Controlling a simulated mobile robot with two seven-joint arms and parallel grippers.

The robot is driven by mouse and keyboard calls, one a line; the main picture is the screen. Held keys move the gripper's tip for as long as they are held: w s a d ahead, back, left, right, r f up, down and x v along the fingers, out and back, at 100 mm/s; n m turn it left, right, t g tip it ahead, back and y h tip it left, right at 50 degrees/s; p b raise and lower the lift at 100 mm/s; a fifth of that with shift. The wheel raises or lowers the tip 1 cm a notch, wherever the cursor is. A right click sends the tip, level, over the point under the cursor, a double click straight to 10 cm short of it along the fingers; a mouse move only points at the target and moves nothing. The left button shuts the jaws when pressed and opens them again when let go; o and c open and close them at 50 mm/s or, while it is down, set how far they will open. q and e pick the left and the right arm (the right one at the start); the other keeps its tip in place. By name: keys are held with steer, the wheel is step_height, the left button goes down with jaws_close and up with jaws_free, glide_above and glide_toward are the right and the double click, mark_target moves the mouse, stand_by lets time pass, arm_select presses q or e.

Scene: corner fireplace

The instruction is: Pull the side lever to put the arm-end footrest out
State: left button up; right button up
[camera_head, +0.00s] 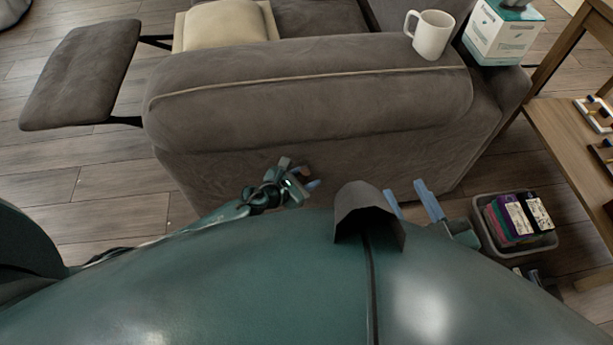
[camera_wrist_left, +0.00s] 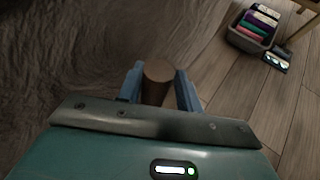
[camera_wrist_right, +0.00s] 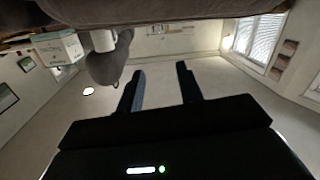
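The grey-brown recliner (camera_head: 310,95) stands ahead with its padded side towards me. Its footrest (camera_head: 80,75) is out at the far left, held on dark struts away from the seat. The side lever (camera_wrist_left: 158,72), a short brown rounded handle, shows in the left wrist view between the blue fingers of my left gripper (camera_wrist_left: 158,88). The fingers lie close along both its sides and appear shut on it. In the head view my left gripper (camera_head: 299,184) is low by the recliner's side. My right gripper (camera_head: 407,193) is open and empty, right of it.
A grey bin (camera_head: 545,242) of colourful items sits on the floor at right, beside a wooden table (camera_head: 575,135). Wooden floor (camera_head: 125,195) is clear at left.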

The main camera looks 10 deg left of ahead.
arm_select(q)
steer(key=shift+s+d, duration=0.15)
arm_select(e)
steer(key=shift+r, duration=0.1)
